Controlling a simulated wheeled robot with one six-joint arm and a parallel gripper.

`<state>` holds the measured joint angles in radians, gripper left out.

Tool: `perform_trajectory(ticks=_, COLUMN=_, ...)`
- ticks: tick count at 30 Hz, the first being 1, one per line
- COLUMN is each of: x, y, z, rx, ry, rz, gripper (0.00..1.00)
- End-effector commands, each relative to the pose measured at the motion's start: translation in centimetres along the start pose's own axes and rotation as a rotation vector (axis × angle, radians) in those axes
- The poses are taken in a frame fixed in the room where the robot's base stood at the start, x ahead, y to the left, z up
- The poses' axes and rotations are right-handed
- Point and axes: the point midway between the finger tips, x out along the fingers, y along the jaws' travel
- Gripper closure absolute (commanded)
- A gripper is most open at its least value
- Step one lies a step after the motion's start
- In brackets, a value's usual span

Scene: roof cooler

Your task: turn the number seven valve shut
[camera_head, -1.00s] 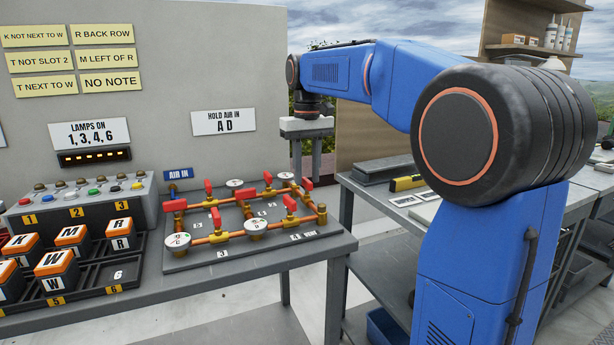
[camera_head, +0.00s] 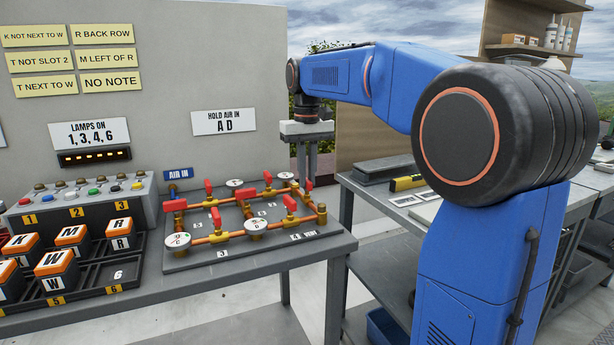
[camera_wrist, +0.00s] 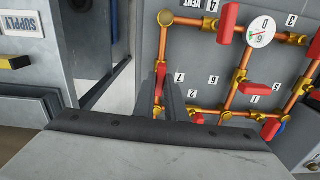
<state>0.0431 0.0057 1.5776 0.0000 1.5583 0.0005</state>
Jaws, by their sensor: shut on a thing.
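The number seven valve has a red handle (camera_wrist: 160,78) on the copper pipe beside the "7" label in the wrist view. In the head view the same red handle (camera_head: 308,185) is at the right edge of the valve board (camera_head: 200,258), below my fingertips. My gripper (camera_head: 306,180) points straight down there, and in the wrist view its grey fingers (camera_wrist: 158,100) stand on both sides of the handle. It is shut on the handle. The fingers hide part of the valve, so I cannot tell how far it is turned.
Other red-handled valves (camera_head: 290,202) and round gauges (camera_head: 255,227) stand close by on the board. A lettered-block rack (camera_head: 95,284) is at left, a grey wall (camera_head: 180,60) behind. A second bench (camera_head: 390,212) stands at right, across a gap.

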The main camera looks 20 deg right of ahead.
Motion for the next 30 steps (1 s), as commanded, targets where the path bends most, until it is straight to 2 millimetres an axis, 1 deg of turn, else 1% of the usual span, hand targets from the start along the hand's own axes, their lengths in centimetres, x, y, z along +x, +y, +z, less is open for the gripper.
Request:
perform_trajectory(ticks=8, x=-0.03, y=0.01, z=0.0, rx=0.179, ry=0.0, rz=0.0, gripper=1.0)
perform_trajectory(ticks=30, x=-0.04, y=0.0, z=-0.01, rx=0.878, ry=0.001, rz=0.0, gripper=1.0)
